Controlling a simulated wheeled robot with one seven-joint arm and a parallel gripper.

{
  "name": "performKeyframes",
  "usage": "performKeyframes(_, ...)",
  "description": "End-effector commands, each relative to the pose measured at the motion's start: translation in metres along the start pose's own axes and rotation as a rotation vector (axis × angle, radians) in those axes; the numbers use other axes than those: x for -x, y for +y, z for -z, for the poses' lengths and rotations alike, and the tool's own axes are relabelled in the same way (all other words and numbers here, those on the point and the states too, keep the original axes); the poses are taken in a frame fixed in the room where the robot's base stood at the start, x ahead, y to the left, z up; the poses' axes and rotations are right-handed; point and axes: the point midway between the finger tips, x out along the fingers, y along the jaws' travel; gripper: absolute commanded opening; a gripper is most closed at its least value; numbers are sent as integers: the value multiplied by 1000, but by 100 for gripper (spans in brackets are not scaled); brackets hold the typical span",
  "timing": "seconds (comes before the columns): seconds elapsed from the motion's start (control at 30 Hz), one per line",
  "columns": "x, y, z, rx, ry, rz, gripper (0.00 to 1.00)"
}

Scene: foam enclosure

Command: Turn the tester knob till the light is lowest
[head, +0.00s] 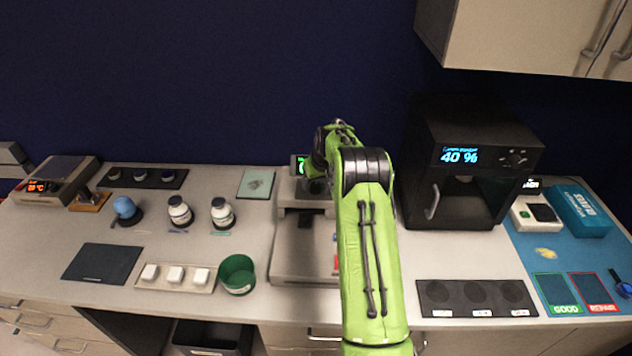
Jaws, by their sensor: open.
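No device is clearly labelled as a tester. A black cabinet (473,140) at the right has a blue display (459,156) reading 40 %, under small text I cannot read surely. A dark round knob (516,158) sits right of the display. The cabinet's front opening is dark inside, and no lamp shows there. My green arm reaches up the middle, left of the cabinet. My gripper (316,184) is at the pale machine (294,255), apart from the knob. Its fingers are small and dark; it is open, with nothing seen in it.
A small white device (535,213), a blue box (580,211) and GOOD and REPAIR trays are on the blue mat (517,257) at right. Bottles, a green cup (237,273) and a white block tray (174,286) stand left. An upper cupboard (530,35) overhangs the cabinet's right.

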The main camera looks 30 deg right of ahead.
Motion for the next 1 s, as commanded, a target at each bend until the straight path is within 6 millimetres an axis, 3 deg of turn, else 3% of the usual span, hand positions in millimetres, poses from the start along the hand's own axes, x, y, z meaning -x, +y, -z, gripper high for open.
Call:
performKeyframes(0.13, -16, 0, 0, 1, -1, 1, 63)
performKeyframes(0.4, -20, 0, 0, 1, 0, 0, 63)
performKeyframes(0.77, -19, 0, 0, 0, 0, 0, 10)
performKeyframes(1.0, -20, 0, 0, 17, 0, 7, 9)
